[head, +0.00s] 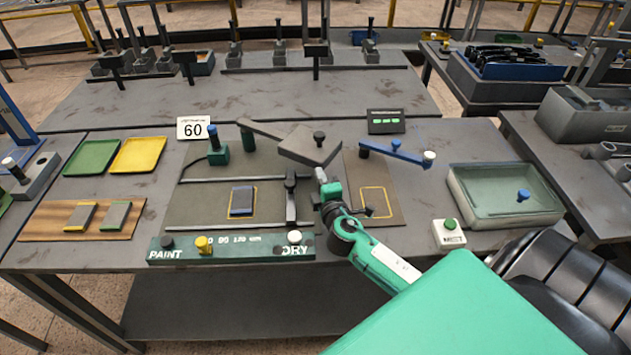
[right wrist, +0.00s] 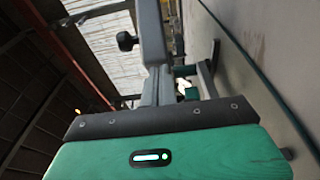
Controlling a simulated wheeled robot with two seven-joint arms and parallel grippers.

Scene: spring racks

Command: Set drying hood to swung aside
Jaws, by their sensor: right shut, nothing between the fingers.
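The drying hood (head: 310,147) appears to be the dark grey plate on a long arm from a green post (head: 247,136). A black knob (head: 319,137) stands on it. The plate is over the back right of the work board, between the blue block's outlined spot and the right outlined spot. My right gripper (head: 320,176) is shut and empty, just in front of the plate's near edge; I cannot tell if they touch. In the right wrist view a grey part with a black knob (right wrist: 127,41), likely the hood, is just ahead of the fingers. My left gripper is not in view.
A blue block (head: 242,200) lies in a yellow outline. A green PAINT/DRY bar (head: 225,249) runs along the front. A blue lever (head: 397,152) and a glassy tray (head: 470,205) are at right.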

